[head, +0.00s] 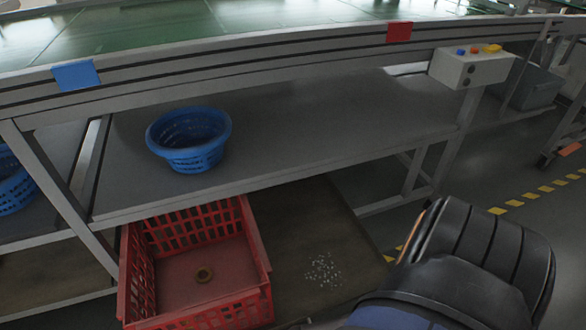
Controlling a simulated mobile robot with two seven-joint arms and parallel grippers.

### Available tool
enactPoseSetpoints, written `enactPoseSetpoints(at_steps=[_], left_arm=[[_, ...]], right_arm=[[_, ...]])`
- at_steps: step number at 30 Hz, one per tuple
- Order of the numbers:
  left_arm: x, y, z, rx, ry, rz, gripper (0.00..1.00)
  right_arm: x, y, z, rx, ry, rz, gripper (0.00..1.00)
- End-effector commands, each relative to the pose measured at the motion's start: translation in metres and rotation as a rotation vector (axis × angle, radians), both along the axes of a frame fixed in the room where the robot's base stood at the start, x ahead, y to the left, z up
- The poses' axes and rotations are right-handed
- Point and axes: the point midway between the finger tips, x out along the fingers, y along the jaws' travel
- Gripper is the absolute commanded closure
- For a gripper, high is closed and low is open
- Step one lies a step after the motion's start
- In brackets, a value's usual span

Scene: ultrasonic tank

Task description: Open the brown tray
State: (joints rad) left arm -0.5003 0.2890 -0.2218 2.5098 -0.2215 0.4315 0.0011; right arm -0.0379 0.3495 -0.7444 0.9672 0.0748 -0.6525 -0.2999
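No thing is clearly a brown tray. The closest match is a flat dark brown panel (300,222) low under the grey shelf, beside the red crate, with small pale bits scattered on it. Its front runs out of the bottom of the head view, and its back is hidden under the shelf. I cannot tell whether it slides or has a handle. Neither my left nor my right gripper shows in the head view.
A blue basket (190,138) stands on the grey shelf (300,130), and another blue basket (12,185) is at the left edge. A control box (470,68) hangs at right.

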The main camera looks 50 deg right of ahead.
Motion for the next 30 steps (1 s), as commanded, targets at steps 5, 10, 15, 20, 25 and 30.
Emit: enactPoseSetpoints(at_steps=[5, 10, 15, 20, 25, 30], left_arm=[[0.0000, 0.0001, -0.0001, -0.001, 0.000, 0.001, 1.00], [0.0000, 0.0001, -0.0001, -0.001, 0.000, 0.001, 1.00], [0.0000, 0.0001, -0.0001, -0.001, -0.001, 0.000, 1.00], [0.0000, 0.0001, 0.0000, -0.001, -0.001, 0.000, 1.00], [0.0001, 0.0001, 0.0003, -0.001, -0.001, 0.000, 1.00], [0.0004, 0.0002, 0.0057, -0.003, -0.004, 0.004, 1.00]], right_arm=[[-0.0020, -0.0004, -0.0010, -0.001, 0.004, -0.001, 1.00], [-0.0020, -0.0004, -0.0011, -0.002, 0.005, -0.001, 1.00], [-0.0017, -0.0004, -0.0010, -0.001, 0.003, -0.001, 0.70], [-0.0008, -0.0002, -0.0005, -0.001, 0.002, 0.000, 0.53], [-0.0003, -0.0002, -0.0002, -0.001, 0.001, 0.000, 0.53], [-0.0004, -0.0006, 0.0048, -0.001, 0.001, 0.000, 0.53]])
